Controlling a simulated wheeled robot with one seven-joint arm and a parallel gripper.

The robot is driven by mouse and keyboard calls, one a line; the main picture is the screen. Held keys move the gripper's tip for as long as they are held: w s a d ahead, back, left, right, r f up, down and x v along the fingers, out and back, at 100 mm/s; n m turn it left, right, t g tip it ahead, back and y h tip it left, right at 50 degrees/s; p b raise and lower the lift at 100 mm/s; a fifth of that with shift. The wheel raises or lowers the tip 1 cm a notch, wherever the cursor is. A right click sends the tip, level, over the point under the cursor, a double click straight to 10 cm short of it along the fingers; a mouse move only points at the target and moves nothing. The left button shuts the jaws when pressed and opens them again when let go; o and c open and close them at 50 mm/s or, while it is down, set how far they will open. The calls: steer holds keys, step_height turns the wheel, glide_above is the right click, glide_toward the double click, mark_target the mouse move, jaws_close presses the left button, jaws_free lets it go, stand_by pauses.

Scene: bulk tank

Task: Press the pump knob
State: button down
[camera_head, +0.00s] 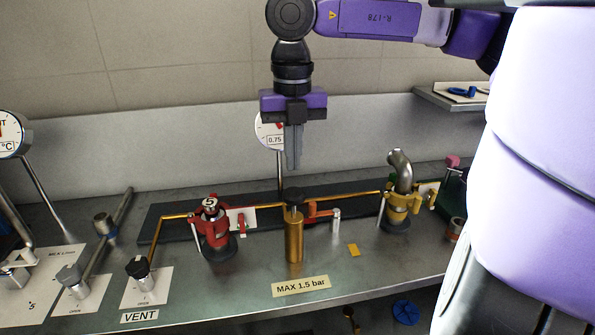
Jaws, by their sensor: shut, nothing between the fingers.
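My gripper (293,165) points straight down with its fingers shut and empty. In the head view it hangs above a brass cylinder (294,238) with a black knob (294,194) on top, apart from it by a small gap. The cylinder stands upright near the middle of the steel bench. No label in view names the pump, but this black-topped cylinder looks like a pump with its knob. A round gauge (264,130) is partly hidden behind my gripper, and a small plate on it reads 0.75.
A red fitting (214,232) marked 5 stands left of the cylinder, a yellow fitting (399,203) right. A black-handled valve (139,270) is by the VENT label (139,317). A MAX 1.5 bar label (300,286) lies in front. A shelf (430,98) is at back right.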

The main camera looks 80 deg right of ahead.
step_height(320, 180, up, 6)
steer(key=shift+s+f+p, duration=0.1)
steer(key=shift+s+p, duration=0.05)
steer(key=shift+p, duration=0.85)
steer(key=shift+a, duration=0.1)
